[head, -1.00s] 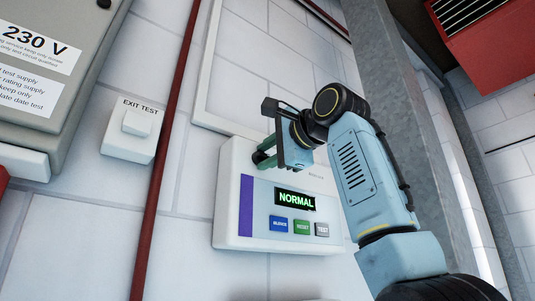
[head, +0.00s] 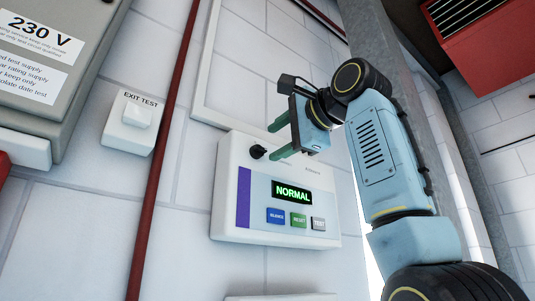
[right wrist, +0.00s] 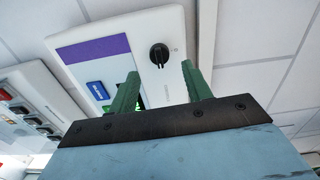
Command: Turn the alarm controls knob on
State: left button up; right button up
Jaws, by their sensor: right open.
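The alarm panel (head: 230,185) is a white wall box with a lit green NORMAL display (head: 293,194). Its black round knob (head: 258,151) sits at the upper left of the panel and shows fully. In the right wrist view the knob (right wrist: 159,56) has a raised grip bar and lies beyond and between my two green fingers. My right gripper (head: 278,138) is open and empty, off the panel's upper edge, to the right of the knob and apart from it. It also shows in the right wrist view (right wrist: 162,86). My left gripper is not in view.
Blue, green and grey buttons (head: 299,220) sit below the display. An EXIT TEST box (head: 130,122) and a red pipe (head: 160,150) are to the left. A grey column (head: 385,60) stands behind my right arm. A grey cabinet (head: 70,90) is at far left.

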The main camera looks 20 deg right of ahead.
jog(key=b+v, duration=0.2)
jog(key=v, duration=0.6)
jog(key=shift+s+b, duration=0.3)
jog(key=shift+s, duration=0.1)
